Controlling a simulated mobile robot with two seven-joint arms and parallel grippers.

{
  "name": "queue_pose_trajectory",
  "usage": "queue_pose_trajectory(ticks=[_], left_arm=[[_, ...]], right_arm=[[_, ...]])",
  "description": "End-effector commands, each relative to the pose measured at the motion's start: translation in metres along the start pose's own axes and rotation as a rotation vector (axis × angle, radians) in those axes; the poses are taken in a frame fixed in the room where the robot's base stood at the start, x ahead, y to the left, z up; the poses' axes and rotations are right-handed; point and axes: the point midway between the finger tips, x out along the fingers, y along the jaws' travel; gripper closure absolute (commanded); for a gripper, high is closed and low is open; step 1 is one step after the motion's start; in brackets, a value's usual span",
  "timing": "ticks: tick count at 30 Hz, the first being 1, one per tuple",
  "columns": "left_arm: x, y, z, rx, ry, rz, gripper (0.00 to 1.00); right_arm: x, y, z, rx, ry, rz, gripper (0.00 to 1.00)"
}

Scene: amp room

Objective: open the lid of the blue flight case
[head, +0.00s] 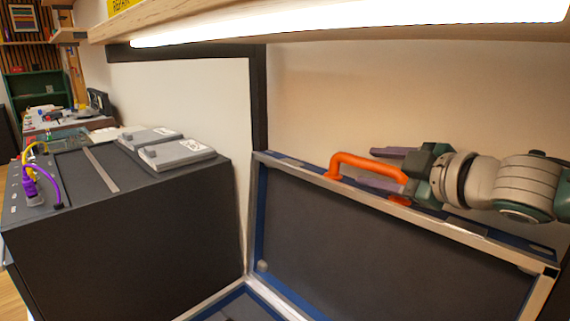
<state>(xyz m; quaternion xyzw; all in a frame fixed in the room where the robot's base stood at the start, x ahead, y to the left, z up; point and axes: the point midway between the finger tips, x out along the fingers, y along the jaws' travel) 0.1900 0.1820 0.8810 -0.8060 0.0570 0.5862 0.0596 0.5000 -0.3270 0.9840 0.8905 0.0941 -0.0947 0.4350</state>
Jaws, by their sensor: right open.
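The blue flight case shows at the lower middle, its near part cut off by the bottom edge. Its lid (370,235) stands raised, with a dark inner face, a blue border and pale metal edging. An orange handle (365,163) is fixed at the lid's top edge. My right gripper (385,168) comes in from the right, with its two purple-grey fingers open by the handle. One finger shows above the handle's right part and one below; I cannot tell if they touch it. A strip of the case body's rim (240,288) shows at the bottom. My left gripper is out of view.
A large black case (130,220) stands close at the left, with two grey pedal-like boxes (178,153) and purple and yellow cables (30,183) on top. A wooden shelf with a bright light strip (350,22) hangs overhead. A pale wall is behind the lid.

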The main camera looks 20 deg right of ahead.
Motion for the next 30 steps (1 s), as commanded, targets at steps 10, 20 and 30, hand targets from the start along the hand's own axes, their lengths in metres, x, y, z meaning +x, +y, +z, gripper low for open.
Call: queue_pose_trajectory(ticks=[10,20,30], left_arm=[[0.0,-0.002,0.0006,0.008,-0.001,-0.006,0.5],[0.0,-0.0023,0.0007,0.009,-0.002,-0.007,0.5],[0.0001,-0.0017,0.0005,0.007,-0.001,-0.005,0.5]], right_arm=[[0.0004,0.0,-0.0003,0.0,0.001,0.0,0.57],[0.0003,-0.0001,-0.0002,-0.001,0.0,0.0,0.94],[0.0002,-0.0002,-0.0001,-0.001,0.0,-0.001,1.0]])
